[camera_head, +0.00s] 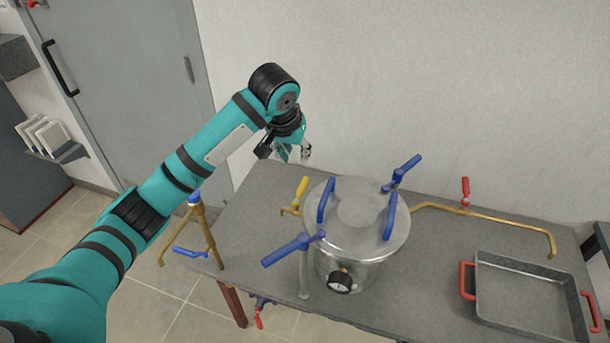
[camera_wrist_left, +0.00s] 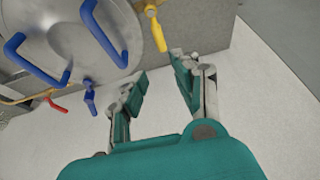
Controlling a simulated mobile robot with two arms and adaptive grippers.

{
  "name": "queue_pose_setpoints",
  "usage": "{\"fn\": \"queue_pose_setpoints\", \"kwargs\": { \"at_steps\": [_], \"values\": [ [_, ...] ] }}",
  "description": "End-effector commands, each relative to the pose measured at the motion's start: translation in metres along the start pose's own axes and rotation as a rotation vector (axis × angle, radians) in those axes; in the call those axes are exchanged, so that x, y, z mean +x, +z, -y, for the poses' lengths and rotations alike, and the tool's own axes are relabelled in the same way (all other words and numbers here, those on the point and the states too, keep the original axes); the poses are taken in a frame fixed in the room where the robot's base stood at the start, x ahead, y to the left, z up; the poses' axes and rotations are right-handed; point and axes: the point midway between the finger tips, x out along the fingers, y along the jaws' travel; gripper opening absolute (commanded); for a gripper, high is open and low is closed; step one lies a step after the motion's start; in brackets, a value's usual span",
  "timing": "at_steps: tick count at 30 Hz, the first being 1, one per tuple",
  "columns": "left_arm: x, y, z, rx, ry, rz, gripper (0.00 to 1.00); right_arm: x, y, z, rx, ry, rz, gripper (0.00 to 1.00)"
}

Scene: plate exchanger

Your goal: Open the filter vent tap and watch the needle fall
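The steel filter vessel (camera_head: 358,240) stands on the grey table with its lid on; it also shows in the left wrist view (camera_wrist_left: 75,30). A round dial gauge (camera_head: 340,282) sits on its front; the needle is too small to read. A small brass tap with a yellow handle (camera_head: 302,187) is at the vessel's back left, and its handle shows in the left wrist view (camera_wrist_left: 162,34). I cannot tell which tap is the vent. My left gripper (camera_head: 292,153) is open and empty, behind and above the yellow handle, apart from it. My right gripper is out of view.
Blue levers (camera_head: 402,173) (camera_head: 293,248) stick out at the vessel's back right and front left. A red-handled tap (camera_head: 465,190) sits on a brass pipe at the back. A steel tray (camera_head: 525,297) with red handles lies at the right. Brass pipework (camera_head: 205,235) stands beyond the table's left edge.

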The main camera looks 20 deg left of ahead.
Motion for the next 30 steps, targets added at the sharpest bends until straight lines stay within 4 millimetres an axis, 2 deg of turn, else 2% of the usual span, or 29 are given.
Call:
{"fn": "queue_pose_setpoints", "kwargs": {
  "at_steps": [3, 8, 11, 19, 24, 30],
  "values": [
    [0.021, 0.001, 0.0, 0.0, -0.001, 0.006, 0.3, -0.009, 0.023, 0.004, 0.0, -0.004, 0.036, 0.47],
    [0.056, 0.001, 0.001, -0.001, -0.001, 0.007, 0.3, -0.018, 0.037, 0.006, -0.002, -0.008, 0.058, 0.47],
    [0.078, 0.001, 0.0, 0.0, -0.002, 0.005, 0.3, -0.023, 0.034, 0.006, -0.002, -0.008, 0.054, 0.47],
    [0.132, 0.001, 0.001, -0.001, -0.002, 0.004, 0.3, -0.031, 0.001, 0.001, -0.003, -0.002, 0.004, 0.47],
    [0.152, 0.0, 0.0, 0.0, -0.001, 0.002, 0.3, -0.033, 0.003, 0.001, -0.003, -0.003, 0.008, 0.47],
    [0.16, 0.001, 0.0, 0.001, -0.001, 0.0, 0.3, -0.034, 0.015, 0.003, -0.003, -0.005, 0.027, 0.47]
  ]
}}
